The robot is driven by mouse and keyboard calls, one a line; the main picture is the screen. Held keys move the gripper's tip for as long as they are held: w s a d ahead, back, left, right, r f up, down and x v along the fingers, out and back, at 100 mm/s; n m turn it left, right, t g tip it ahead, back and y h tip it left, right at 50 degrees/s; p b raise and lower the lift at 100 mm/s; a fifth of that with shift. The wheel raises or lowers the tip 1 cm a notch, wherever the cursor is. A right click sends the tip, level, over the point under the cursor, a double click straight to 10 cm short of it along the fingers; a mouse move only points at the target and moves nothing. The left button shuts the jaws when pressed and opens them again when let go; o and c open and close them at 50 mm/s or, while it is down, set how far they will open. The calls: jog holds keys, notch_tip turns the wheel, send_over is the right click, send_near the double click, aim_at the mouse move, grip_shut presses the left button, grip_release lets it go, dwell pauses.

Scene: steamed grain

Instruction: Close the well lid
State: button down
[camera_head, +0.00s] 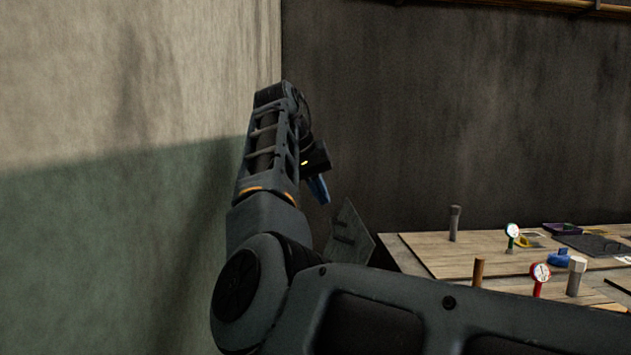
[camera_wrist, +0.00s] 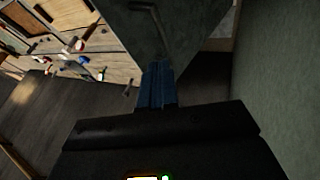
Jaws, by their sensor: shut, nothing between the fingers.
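The well lid (camera_head: 350,235) is a grey metal plate with a bar handle, seen in the head view left of the wooden table. It stands tilted up, and its lower part is hidden behind my arm. In the wrist view the lid (camera_wrist: 185,48) fills the top middle, with its bent handle showing. My gripper (camera_head: 320,192) has blue fingers and is just above and left of the lid's upper edge. In the wrist view the shut fingers (camera_wrist: 158,68) overlap the lid's lower edge. I cannot tell whether they touch it. The well opening is not clearly visible.
A wooden table (camera_head: 420,262) at the right holds gauges (camera_head: 540,272), short posts (camera_head: 455,223), a blue valve (camera_head: 558,258) and flat items. A green and beige wall (camera_head: 120,250) stands close on the left, and a dark wall (camera_head: 450,110) behind.

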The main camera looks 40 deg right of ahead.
aim_at(352, 228)
jog(key=shift+s+d+f+p, duration=0.15)
jog(key=shift+s+d+f, duration=0.15)
jog(key=shift+d+f, duration=0.6)
jog(key=shift+s+d+f+p, duration=0.1)
jog(key=shift+s+d+f, duration=0.25)
jog(key=shift+d+f, duration=0.6)
jog(key=shift+s+d+f+p, duration=0.15)
jog(key=shift+s+d+f, duration=0.15)
jog(key=shift+d+f, duration=0.6)
